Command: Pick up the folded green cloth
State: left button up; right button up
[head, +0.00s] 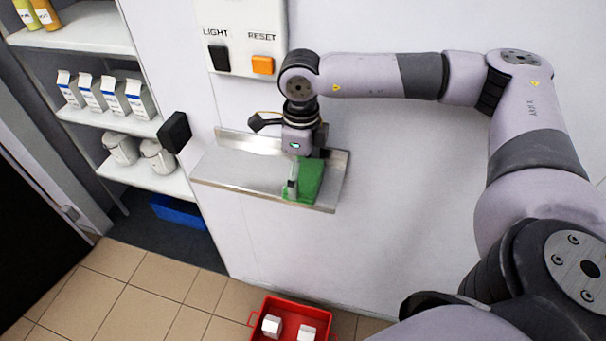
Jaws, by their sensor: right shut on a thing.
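The folded green cloth (312,175) lies on a metal wall shelf (235,178) in the middle of the head view, near the shelf's right end. My right gripper (293,186) reaches down over the shelf from above and is shut on the cloth. The cloth shows to the right of the fingers and a little below them. The gripper hides part of the cloth, and I cannot tell whether the cloth is clear of the shelf. My left gripper is not in view.
A wall panel (245,38) with a black LIGHT switch and an orange RESET button is above the shelf. A storage rack (85,40) with cartons and jars stands at the left. A red crate (290,308) with white blocks is on the tiled floor below.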

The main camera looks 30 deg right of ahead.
jog(key=shift+r, duration=0.15)
notch_tip(320, 180, up, 12)
jog(key=b, duration=0.3)
notch_tip(320, 180, up, 8)
send_over(301, 174)
jog(key=s+a+f+n, duration=0.2)
jog(key=a+f+n, duration=0.2)
jog(key=f+n, duration=0.5)
jog(key=s+a+f+n, duration=0.2)
jog(key=f+n, duration=0.7)
jog(key=n, duration=1)
jog(key=a, duration=0.2)
jog(key=shift+s+a+f, duration=0.25)
jog(key=shift+s+a, duration=0.1)
jog(key=shift+s, duration=0.05)
